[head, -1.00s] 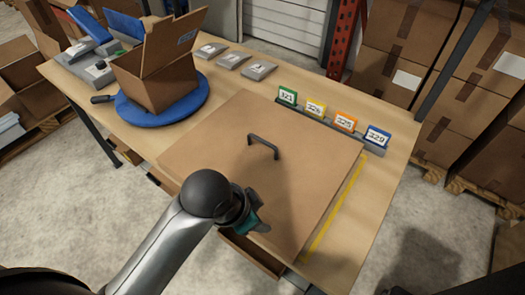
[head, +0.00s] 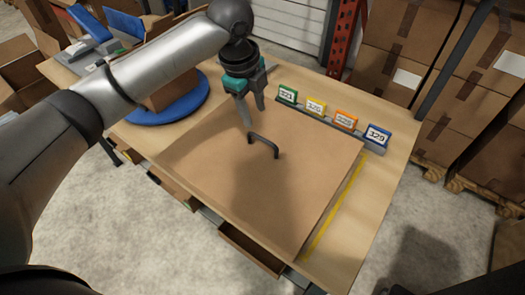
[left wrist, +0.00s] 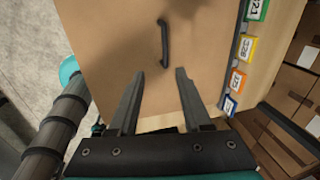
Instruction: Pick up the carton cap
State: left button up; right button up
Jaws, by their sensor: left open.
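The carton cap is a large flat brown square panel (head: 305,190) lying on the table, with a dark bar handle (head: 263,142) near its middle. In the left wrist view the panel (left wrist: 110,35) fills the upper middle, and the handle (left wrist: 164,42) shows beyond the fingertips. My left gripper (head: 254,115) is open and empty, with its fingers pointing down above the far part of the panel. The fingers appear just behind the handle in the head view, apart from it. My right gripper is in neither view.
A row of numbered coloured cards in a grey holder (head: 320,120) stands along the panel's far right edge. A blue round turntable (head: 190,107) carries an open carton, partly hidden by my left arm. Yellow tape (head: 335,210) marks the table's right side.

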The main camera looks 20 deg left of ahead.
pick_arm(q)
jog(key=b, duration=0.2)
send_near(259, 138)
jog(key=x, duration=0.5)
jog(key=shift+s+f, duration=0.1)
jog(key=shift+f, duration=0.05)
jog(key=shift+w+b+x, duration=0.15)
jog(key=shift+b+x, duration=0.05)
jog(key=shift+x, duration=1.15)
jog(key=shift+w+b+x, duration=0.1)
jog(key=shift+b+x, duration=0.1)
jog(key=shift+x, duration=1.15)
grip_shut()
